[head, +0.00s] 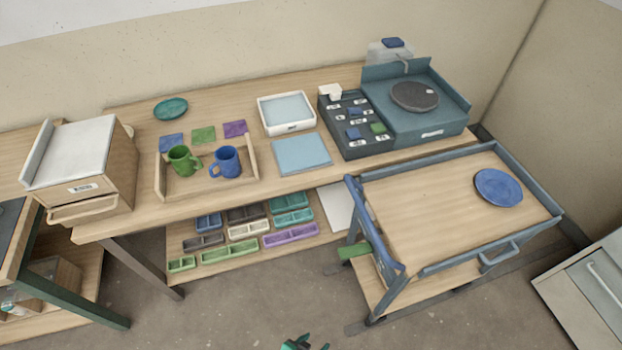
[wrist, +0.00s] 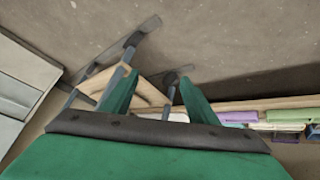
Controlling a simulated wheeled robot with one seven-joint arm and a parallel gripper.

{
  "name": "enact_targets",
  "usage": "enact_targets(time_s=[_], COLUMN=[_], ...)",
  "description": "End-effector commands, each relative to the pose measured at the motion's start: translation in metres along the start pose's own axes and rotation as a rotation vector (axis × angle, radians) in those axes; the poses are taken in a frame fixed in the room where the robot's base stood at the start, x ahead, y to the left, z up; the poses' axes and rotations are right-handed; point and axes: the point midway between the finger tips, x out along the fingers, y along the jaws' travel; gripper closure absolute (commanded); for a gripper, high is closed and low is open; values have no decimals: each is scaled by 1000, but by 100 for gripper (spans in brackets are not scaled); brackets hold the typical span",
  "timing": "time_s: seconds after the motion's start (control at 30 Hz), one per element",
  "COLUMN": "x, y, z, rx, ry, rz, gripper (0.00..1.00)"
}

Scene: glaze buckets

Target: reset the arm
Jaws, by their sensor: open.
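My gripper (head: 300,343) shows at the bottom edge of the head view, above the floor and in front of the bench. In the wrist view its two green fingers (wrist: 155,92) stand apart with nothing between them. The gripper is clear of the bench and the cart. Most of my arm is out of the head view.
A cart (head: 450,269) with a blue plate (head: 498,188) stands at the right. The bench (head: 330,183) holds a tray (head: 210,190) with green (head: 184,160) and blue mugs (head: 226,163). Several bins sit on the shelf below. Floor (head: 230,310) in front is clear.

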Motion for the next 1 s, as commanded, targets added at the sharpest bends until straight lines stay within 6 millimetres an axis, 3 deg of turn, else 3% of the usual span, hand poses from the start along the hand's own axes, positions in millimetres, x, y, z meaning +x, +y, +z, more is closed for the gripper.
enact_targets(time_s=[0.17, 0.37, 0.57, 0.8, 1.0], x=[-48, -119, -203, -316, -386], y=[10, 20, 38, 72, 99], z=[18, 8, -29, -99, -151], rx=[-47, -91, -118, -139, -145], ry=[4, 93, 256, 515, 688], rz=[-180, -360, -485, -541, -521], gripper=[47, 47, 47, 47, 47])
